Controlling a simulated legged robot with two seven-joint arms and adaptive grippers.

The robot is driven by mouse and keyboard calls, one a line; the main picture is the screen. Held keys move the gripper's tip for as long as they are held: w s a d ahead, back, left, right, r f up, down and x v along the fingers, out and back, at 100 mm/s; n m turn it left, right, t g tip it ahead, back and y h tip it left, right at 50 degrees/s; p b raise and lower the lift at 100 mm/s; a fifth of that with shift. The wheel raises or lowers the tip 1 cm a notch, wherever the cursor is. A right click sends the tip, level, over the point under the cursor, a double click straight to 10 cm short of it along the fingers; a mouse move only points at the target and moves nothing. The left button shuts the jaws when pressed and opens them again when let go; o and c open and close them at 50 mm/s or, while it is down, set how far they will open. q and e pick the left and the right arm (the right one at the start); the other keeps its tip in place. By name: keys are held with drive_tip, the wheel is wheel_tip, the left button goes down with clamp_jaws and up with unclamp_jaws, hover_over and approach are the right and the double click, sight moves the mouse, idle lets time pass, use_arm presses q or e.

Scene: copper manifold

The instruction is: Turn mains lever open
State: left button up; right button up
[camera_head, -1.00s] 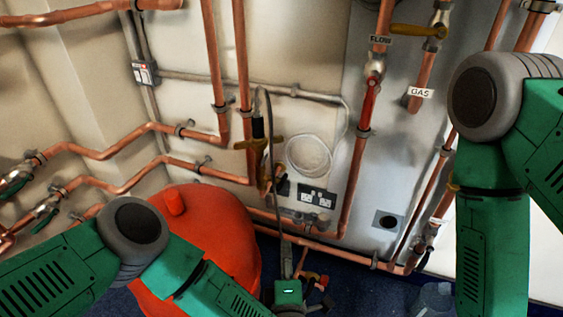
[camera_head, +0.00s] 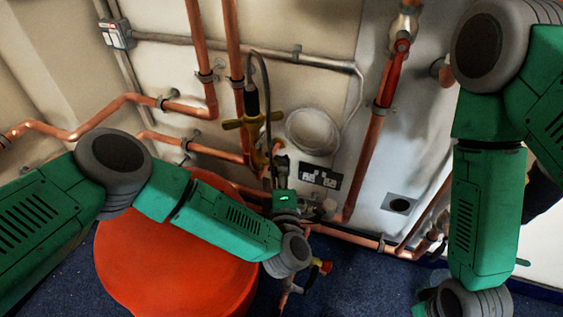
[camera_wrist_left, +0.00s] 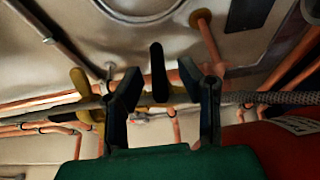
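My left gripper (camera_head: 277,172) is in front of the wall pipework, just below a brass valve (camera_head: 254,121). In the left wrist view its two dark fingers (camera_wrist_left: 160,70) are spread apart. A slim black lever-like piece (camera_wrist_left: 157,72) shows upright in the gap between them. I cannot tell whether it is the mains lever or whether a finger touches it. A braided hose (camera_wrist_left: 255,97) runs across behind the fingers. Brass parts (camera_wrist_left: 80,85) show left of the fingers in that view. My right arm hangs at the right of the head view; its gripper is out of the picture.
A large red vessel (camera_head: 165,262) stands below my left arm. Copper pipes (camera_head: 202,60) run along the wall. A double socket (camera_head: 320,176) and a round white cover (camera_head: 313,131) are near the gripper.

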sight(281, 158)
use_arm(q)
drive_tip(key=w+b, duration=0.1)
drive_tip(key=w, duration=0.4)
clamp_jaws()
